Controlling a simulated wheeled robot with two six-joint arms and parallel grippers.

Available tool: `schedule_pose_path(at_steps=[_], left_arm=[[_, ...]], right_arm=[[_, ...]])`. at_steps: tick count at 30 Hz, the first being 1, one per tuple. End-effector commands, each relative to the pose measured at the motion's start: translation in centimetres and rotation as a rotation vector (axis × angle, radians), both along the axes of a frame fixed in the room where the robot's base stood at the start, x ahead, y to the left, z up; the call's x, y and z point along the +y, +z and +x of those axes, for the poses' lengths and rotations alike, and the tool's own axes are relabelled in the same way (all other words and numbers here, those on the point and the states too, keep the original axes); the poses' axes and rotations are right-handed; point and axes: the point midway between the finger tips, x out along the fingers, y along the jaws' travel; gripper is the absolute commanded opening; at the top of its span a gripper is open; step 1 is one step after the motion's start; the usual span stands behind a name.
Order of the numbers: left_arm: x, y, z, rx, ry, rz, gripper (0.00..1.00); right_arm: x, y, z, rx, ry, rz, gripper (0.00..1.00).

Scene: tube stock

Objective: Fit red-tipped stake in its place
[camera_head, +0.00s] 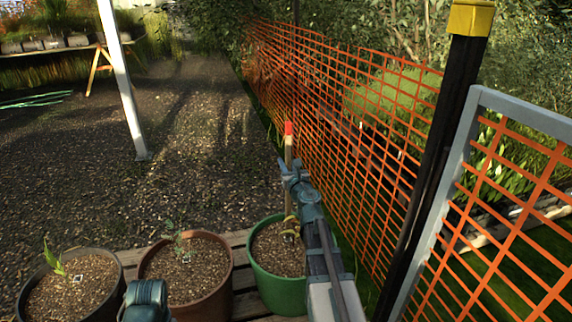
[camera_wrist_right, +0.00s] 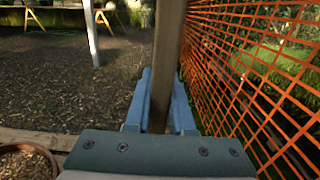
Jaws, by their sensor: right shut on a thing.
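The red-tipped stake (camera_head: 289,148) is a pale wooden rod with a red top, standing about upright in the head view above the far side of the green pot (camera_head: 275,285). My right gripper (camera_head: 290,172) is shut on it below the tip. In the right wrist view the stake (camera_wrist_right: 168,50) runs up between the two blue fingers (camera_wrist_right: 159,105). Its lower part is partly hidden by the gripper, and I cannot tell whether its end touches the soil. The green pot holds brown soil and a small yellowish seedling (camera_head: 291,228). My left gripper's fingers are not visible.
A brown pot (camera_head: 213,290) and a dark pot (camera_head: 25,298), both with seedlings, stand left of the green pot on wooden slats (camera_head: 240,238). Orange mesh fencing (camera_head: 345,130) runs close to the right of the stake. A black post (camera_head: 440,150) with a yellow cap stands farther right.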

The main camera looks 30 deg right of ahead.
Motion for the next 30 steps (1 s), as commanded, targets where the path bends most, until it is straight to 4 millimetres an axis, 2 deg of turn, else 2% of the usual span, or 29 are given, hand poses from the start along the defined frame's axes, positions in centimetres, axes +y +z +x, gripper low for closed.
schedule_pose_path(at_steps=[14,30], left_arm=[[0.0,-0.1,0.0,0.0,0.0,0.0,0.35],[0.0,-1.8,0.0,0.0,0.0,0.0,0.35]], right_arm=[[0.0,-0.1,-0.1,0.0,0.0,0.0,0.0],[0.0,-1.8,-0.1,0.0,0.0,0.0,0.0]])
